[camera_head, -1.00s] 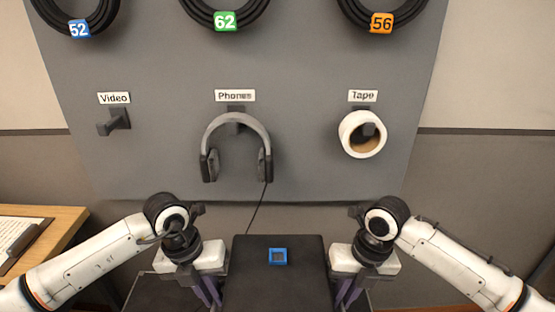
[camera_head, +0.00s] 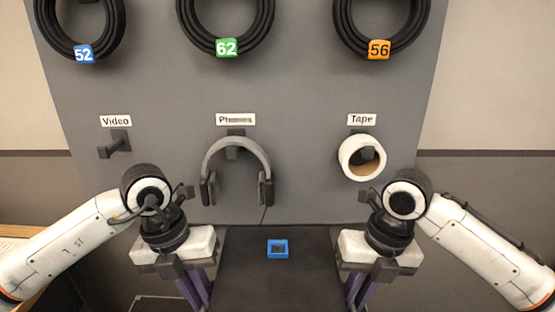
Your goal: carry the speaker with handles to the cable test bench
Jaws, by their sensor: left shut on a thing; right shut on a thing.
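The speaker (camera_head: 278,280) is a black box with a small blue-framed square on its top. It is in the lower middle of the head view, between my two grippers. My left gripper (camera_head: 198,290) is shut at the speaker's left side, and my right gripper (camera_head: 357,290) is shut at its right side. The handles and the fingertips' contact are hidden or cut off at the bottom edge. I cannot identify the cable test bench in this view.
A grey wall panel (camera_head: 300,90) stands ahead. Headphones (camera_head: 236,150) hang under "Phones", a tape roll (camera_head: 361,158) under "Tape". The "Video" hook (camera_head: 115,147) is empty. Several coiled cables (camera_head: 226,15) hang above. A wooden surface (camera_head: 15,235) shows at left.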

